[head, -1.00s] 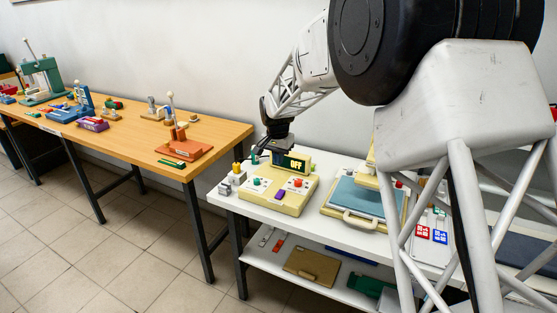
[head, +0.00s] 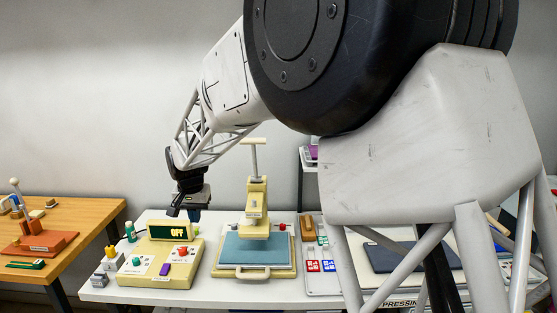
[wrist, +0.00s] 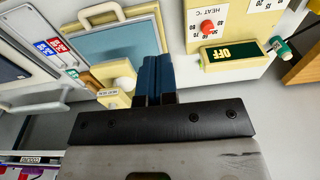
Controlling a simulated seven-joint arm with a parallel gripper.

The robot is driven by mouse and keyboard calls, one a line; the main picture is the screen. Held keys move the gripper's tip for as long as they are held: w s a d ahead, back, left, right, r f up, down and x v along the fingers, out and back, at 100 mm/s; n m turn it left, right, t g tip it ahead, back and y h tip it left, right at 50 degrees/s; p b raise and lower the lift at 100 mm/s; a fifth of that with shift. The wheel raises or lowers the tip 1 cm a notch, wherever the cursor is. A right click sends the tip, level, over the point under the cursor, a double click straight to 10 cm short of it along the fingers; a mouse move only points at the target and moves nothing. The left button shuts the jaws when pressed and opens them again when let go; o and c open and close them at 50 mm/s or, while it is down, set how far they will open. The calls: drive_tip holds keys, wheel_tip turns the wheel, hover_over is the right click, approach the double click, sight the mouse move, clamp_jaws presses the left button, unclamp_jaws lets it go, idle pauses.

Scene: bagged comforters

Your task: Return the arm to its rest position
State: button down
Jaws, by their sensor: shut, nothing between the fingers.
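My gripper (head: 193,212) hangs from my arm above the back of the cream control box (head: 150,270) in the head view. In the wrist view, the two blue fingers of my gripper (wrist: 156,62) are pressed together with nothing between them. They point toward the gap between the control box (wrist: 228,14) and the cream press (wrist: 118,76). The gripper appears clear of both. Part of my arm and its large black joint cover the upper right of the head view.
The box's display (head: 173,232) reads OFF. The press (head: 256,205), with a blue pad (head: 258,247), stands right of the box on the white table (head: 210,296). A tray with red and blue tags (head: 320,265) lies farther right. A wooden table (head: 85,215) is at left.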

drive_tip(key=s+d+r, duration=0.3)
drive_tip(key=s+d, duration=0.2)
drive_tip(key=d, duration=0.4)
drive_tip(key=s+d+r, duration=0.3)
drive_tip(key=s+d, duration=0.2)
drive_tip(key=d, duration=0.4)
drive_tip(key=s+d+r, duration=0.2)
drive_tip(key=s+d, duration=0.3)
drive_tip(key=d, duration=0.4)
drive_tip(key=s+d+f, duration=0.1)
drive_tip(key=s+d, duration=0.4)
drive_tip(key=s, duration=0.3)
drive_tip(key=s+d+f+t, duration=0.1)
drive_tip(key=s+d, duration=0.4)
drive_tip(key=s, duration=0.3)
drive_tip(key=s+d+f, duration=0.2)
drive_tip(key=s+d, duration=0.3)
drive_tip(key=s, duration=0.3)
drive_tip(key=shift+s+d, duration=0.3)
drive_tip(key=shift+d, duration=0.1)
